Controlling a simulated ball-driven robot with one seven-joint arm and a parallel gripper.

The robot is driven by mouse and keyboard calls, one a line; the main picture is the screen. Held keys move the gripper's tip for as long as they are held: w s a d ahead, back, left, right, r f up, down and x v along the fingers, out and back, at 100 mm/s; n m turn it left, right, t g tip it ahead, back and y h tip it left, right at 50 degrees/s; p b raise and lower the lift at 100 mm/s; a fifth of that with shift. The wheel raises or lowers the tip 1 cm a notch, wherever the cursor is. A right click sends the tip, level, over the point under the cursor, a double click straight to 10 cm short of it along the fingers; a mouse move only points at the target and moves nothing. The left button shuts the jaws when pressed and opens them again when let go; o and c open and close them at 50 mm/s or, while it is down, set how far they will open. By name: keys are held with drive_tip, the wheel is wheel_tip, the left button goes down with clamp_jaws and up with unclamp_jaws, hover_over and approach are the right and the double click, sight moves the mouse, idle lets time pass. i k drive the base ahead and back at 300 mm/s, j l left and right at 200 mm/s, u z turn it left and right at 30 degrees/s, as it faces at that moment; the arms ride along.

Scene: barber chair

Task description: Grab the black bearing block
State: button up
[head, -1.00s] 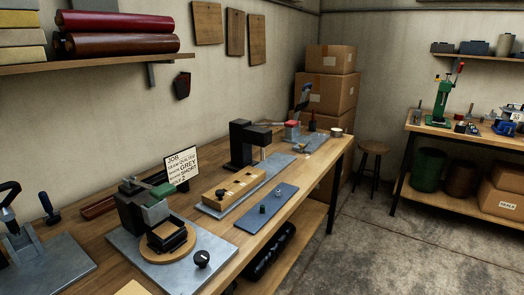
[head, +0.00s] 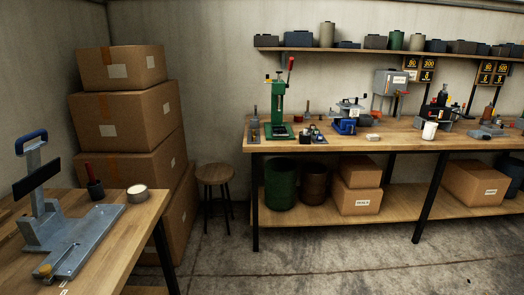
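I cannot clearly make out a black bearing block in the head view. Several small dark parts (head: 309,134) sit beside the green arbor press (head: 281,112) on the far workbench (head: 380,144), but they are too small to tell apart. Dark block-shaped items (head: 293,40) also stand on the wall shelf (head: 350,50) above. My gripper is not in view.
The concrete floor (head: 330,255) before the far bench is clear.

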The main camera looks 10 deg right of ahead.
sight(303, 139)
drive_tip(key=i+l, duration=0.1)
drive_tip(key=i, duration=0.85)
drive_tip(key=i+l, duration=0.15)
drive_tip(key=i, duration=0.75)
